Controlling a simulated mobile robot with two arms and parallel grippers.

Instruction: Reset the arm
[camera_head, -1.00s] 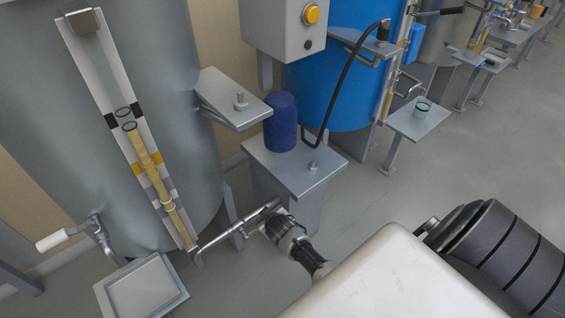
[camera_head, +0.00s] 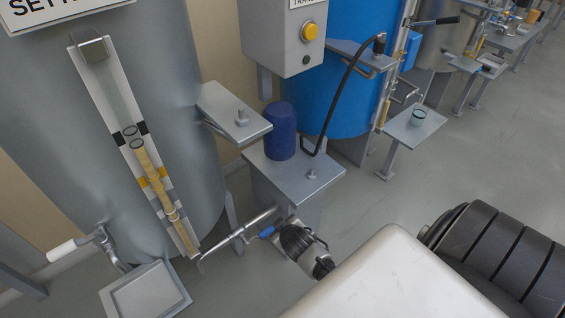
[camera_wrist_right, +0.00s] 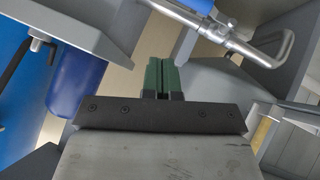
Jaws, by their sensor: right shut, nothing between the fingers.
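My right gripper (camera_wrist_right: 164,68) shows in the right wrist view with its green fingers together and nothing between them. Beyond the fingertips, up and to the right, a metal pipe (camera_wrist_right: 247,46) with a bent end runs past. A blue lever (camera_wrist_right: 199,5) sits on it; the fingers look apart from both. In the head view, my right wrist (camera_head: 300,246) is close to the pipe (camera_head: 232,240) and its blue lever (camera_head: 266,232); the fingers cannot be made out there. My left gripper is not in view.
A grey silo (camera_head: 190,130) with a sight tube (camera_head: 155,180) stands at the left, above a square tray (camera_head: 147,292). A dark blue cylinder (camera_head: 281,130) stands on a metal stand (camera_head: 310,178). A control box (camera_head: 275,40) hangs above.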

